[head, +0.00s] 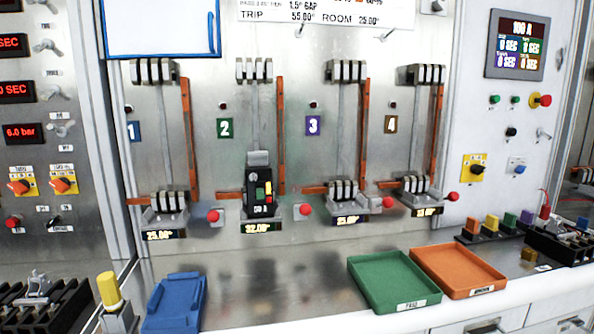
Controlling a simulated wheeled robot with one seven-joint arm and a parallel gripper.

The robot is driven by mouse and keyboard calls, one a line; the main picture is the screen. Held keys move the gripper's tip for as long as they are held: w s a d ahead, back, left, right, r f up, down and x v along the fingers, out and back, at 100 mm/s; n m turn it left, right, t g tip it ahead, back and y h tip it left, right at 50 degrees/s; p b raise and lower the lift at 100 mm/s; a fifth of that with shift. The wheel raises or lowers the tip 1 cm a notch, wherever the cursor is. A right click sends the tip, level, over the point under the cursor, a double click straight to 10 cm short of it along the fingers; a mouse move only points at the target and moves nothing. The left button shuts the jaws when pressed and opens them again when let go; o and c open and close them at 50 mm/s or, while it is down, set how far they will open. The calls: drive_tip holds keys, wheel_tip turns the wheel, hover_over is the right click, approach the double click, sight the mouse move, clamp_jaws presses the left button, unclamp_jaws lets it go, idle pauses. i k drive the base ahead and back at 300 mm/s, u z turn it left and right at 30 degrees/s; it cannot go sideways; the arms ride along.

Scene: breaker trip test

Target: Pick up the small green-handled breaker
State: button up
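A black breaker (258,194) with a green patch, a red patch and a yellow strip on its face sits upright in station 2, above the 32.00 readout. At the right of the counter, a dark rack (470,240) holds a row of small coloured pieces. One of them is a small green piece (508,218), between a yellow piece (491,223) and a purple piece (526,217). I cannot tell whether this green piece is a breaker handle. My gripper is not in view.
A green tray (352,262) and an orange tray (503,277) lie empty on the counter. A blue holder (150,318), a yellow-topped post (108,290) and a black block (70,308) stand at the left. Red knobs (305,210) jut from the panel. Counter between blue holder and green tray is clear.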

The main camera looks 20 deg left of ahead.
sight(258, 162)
drive_tip(key=k, duration=1)
drive_tip(key=u, duration=0.75)
drive_tip(key=i, duration=1.1)
drive_tip(key=u, duration=0.25)
